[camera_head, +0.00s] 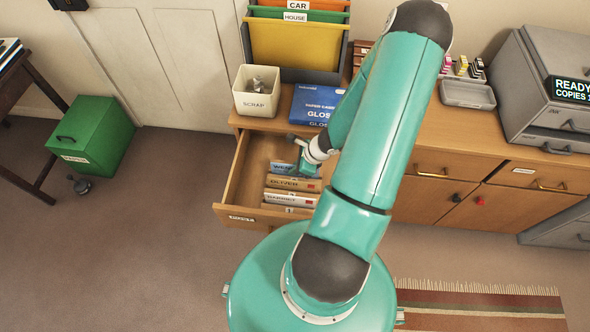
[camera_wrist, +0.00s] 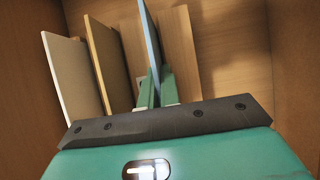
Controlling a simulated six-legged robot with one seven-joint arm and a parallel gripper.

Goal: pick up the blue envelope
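The blue envelope (camera_head: 282,168) stands on edge at the back of the row in the open drawer (camera_head: 233,190). In the wrist view the blue envelope (camera_wrist: 150,35) is a thin upright sheet seen edge-on. My gripper (camera_head: 304,168) reaches down into the drawer at this envelope. In the wrist view the fingers of my gripper (camera_wrist: 158,85) lie close on both sides of the envelope, shut on its near part. The envelope's lower part is hidden.
Several cream and tan envelopes (camera_head: 293,184) stand in front of the blue one. A scrap bin (camera_head: 255,102) and a blue box (camera_head: 313,105) are on the cabinet top above the drawer. A green box (camera_head: 92,135) stands on the floor at left.

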